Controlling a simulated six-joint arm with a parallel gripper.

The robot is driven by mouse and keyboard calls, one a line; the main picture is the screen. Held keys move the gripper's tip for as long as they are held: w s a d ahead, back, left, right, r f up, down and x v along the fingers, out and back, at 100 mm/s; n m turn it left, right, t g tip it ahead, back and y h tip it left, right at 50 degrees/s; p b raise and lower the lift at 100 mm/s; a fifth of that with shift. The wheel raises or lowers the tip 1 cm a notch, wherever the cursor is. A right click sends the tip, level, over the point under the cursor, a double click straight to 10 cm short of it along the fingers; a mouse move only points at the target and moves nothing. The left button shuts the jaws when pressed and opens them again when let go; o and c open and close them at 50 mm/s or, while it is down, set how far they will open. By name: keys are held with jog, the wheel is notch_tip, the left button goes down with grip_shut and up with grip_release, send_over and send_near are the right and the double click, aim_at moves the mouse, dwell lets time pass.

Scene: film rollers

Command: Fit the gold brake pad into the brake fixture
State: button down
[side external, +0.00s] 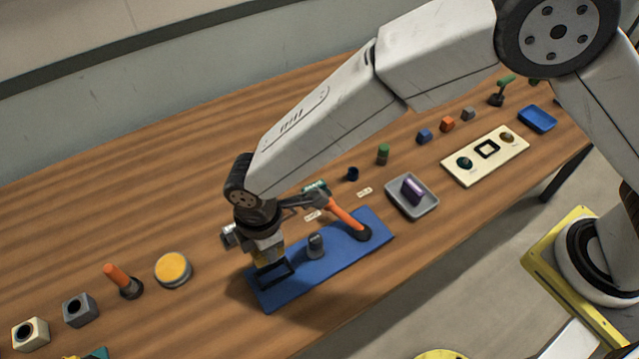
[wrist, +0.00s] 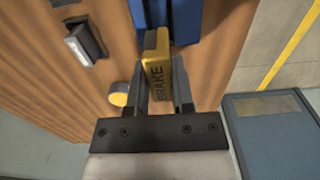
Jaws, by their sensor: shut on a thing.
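The gold brake pad (wrist: 155,72), marked BRAKE, stands between the fingers of my gripper (wrist: 160,85) in the wrist view. My gripper is shut on it. In the side view my gripper (side external: 268,258) is low over the left end of a blue board (side external: 335,262). A black rectangular frame (side external: 277,277) there looks like the brake fixture. The pad's lower end is at or just above this frame; I cannot tell whether it is inside. In the wrist view the blue board (wrist: 187,20) lies behind the pad's far end.
The board also carries a grey knob (side external: 315,247) and an orange-handled lever (side external: 345,214). A yellow round button (side external: 173,268) and another orange lever (side external: 122,281) stand to the left. A grey tray (side external: 427,207) holds a purple block (side external: 412,190).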

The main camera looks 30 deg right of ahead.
jog(key=shift+f, duration=3.65)
jog(key=shift+f, duration=0.2)
grip_release()
jog(key=shift+r, duration=0.1)
jog(key=shift+r, duration=3.35)
jog(key=shift+d, duration=0.1)
